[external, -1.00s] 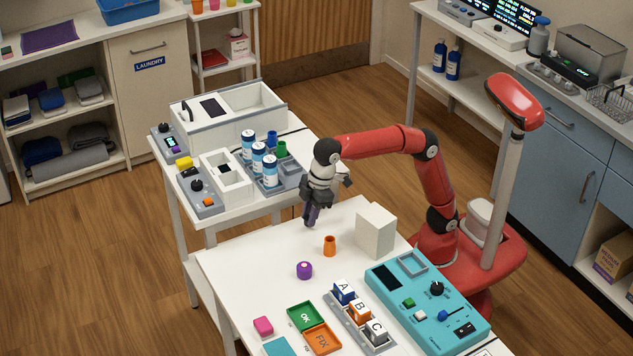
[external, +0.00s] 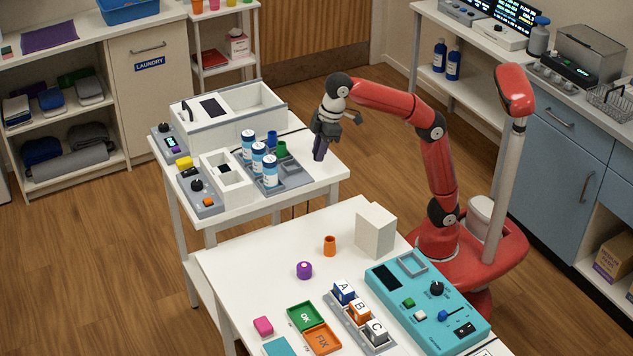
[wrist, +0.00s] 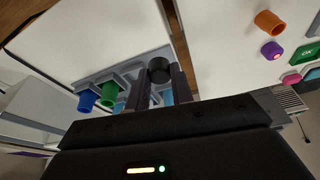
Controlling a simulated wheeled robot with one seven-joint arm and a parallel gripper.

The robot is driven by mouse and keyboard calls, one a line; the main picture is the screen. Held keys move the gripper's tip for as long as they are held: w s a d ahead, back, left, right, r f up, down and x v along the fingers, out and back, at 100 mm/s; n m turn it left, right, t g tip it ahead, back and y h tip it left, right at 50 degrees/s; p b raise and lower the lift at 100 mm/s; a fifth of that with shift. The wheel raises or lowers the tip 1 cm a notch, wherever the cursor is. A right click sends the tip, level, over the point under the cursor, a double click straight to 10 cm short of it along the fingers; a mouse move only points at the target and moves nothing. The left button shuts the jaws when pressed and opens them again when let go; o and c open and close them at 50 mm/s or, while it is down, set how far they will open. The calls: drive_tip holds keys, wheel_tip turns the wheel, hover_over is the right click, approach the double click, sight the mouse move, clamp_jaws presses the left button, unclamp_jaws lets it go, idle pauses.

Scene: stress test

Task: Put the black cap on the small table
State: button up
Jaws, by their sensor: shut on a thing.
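My gripper (external: 319,155) points down beside the right corner of the far white table (external: 318,173), raised above the level of its top. In the wrist view the black cap (wrist: 159,70) sits between the two dark fingertips of my gripper (wrist: 160,80), which are shut on it. In the external view the cap cannot be told apart from the dark fingers. The near white table (external: 255,262) is below and in front. I cannot tell for sure which table is the small one.
The far table carries a grey rack (external: 292,178) with white-and-blue vials (external: 258,158), a green cup (external: 282,148) and white boxes. The near table holds an orange cup (external: 330,245), a purple cap (external: 304,270), a white block (external: 376,231) and a teal panel (external: 425,300).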

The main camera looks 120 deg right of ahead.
hover_over(325, 167)
drive_tip(key=f, duration=0.1)
drive_tip(key=s+f+b, duration=0.1)
drive_tip(key=shift+a+f+m, duration=0.15)
drive_tip(key=shift+f+m, duration=0.15)
drive_tip(key=shift+m, duration=0.1)
drive_tip(key=shift+s+b+x, duration=0.2)
drive_tip(key=shift+b+x, duration=0.05)
drive_tip(key=shift+x, duration=0.7)
drive_tip(key=shift+s+b+x, duration=0.2)
drive_tip(key=shift+b+x, duration=0.05)
drive_tip(key=shift+x, duration=0.65)
drive_tip(key=shift+a+f, duration=0.1)
drive_tip(key=shift+f, duration=0.1)
drive_tip(key=o, duration=1)
drive_tip(key=shift+c, duration=0.2)
drive_tip(key=p+v, duration=0.2)
drive_tip(key=v, duration=1)
